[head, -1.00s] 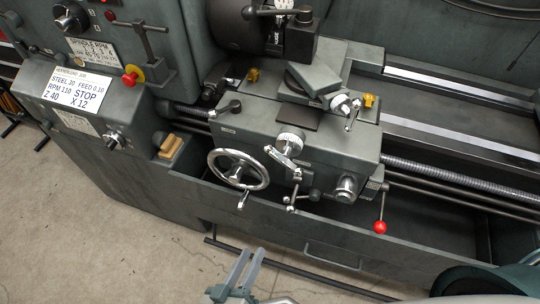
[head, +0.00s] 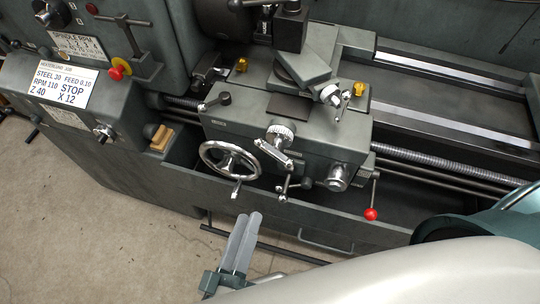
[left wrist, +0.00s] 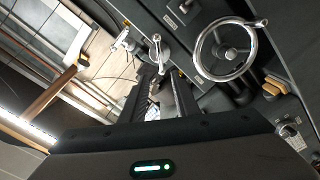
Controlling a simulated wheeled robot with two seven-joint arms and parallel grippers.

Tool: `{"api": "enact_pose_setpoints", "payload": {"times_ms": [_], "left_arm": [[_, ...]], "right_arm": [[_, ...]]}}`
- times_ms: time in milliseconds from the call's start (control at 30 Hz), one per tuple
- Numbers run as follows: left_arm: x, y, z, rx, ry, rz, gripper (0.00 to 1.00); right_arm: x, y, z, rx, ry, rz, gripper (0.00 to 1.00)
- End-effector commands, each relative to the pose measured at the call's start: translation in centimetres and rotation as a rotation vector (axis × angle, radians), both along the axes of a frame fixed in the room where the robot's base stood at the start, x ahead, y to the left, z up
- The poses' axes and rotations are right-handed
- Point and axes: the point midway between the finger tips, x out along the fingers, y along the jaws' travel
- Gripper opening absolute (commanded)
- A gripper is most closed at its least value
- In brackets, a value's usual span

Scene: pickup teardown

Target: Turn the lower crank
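The lower crank (head: 274,147) is a bright metal arm on a knurled dial, on the front of the lathe carriage. A smaller upper crank (head: 335,97) sits above and right of it on the slide. My left gripper (head: 245,225) is below the carriage, apart from the lower crank and in front of the lathe's tray. In the left wrist view its two dark fingers (left wrist: 160,90) stand apart with nothing visibly gripped. What seems to be the lower crank (left wrist: 159,52) shows beyond the fingertips there. My right gripper is not in view.
A spoked handwheel (head: 230,159) is left of the crank. A lever with a dark knob (head: 305,184) is just below it, and a red-ball lever (head: 371,214) is farther right. The tray's front wall (head: 185,182) runs below. Open floor (head: 90,220) lies at left.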

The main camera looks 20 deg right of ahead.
Motion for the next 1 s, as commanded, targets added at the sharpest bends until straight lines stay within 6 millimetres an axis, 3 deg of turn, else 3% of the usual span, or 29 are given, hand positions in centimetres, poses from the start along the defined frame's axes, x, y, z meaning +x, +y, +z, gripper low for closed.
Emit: {"api": "enact_pose_setpoints", "payload": {"times_ms": [267, 1000], "left_arm": [[2.1, -1.4, 0.2, 0.001, -0.002, 0.001, 0.28], [12.5, -8.5, 0.2, 0.001, 0.000, 0.001, 0.28]], "right_arm": [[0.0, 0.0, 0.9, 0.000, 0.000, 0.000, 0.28], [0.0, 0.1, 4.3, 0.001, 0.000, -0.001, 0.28]]}}
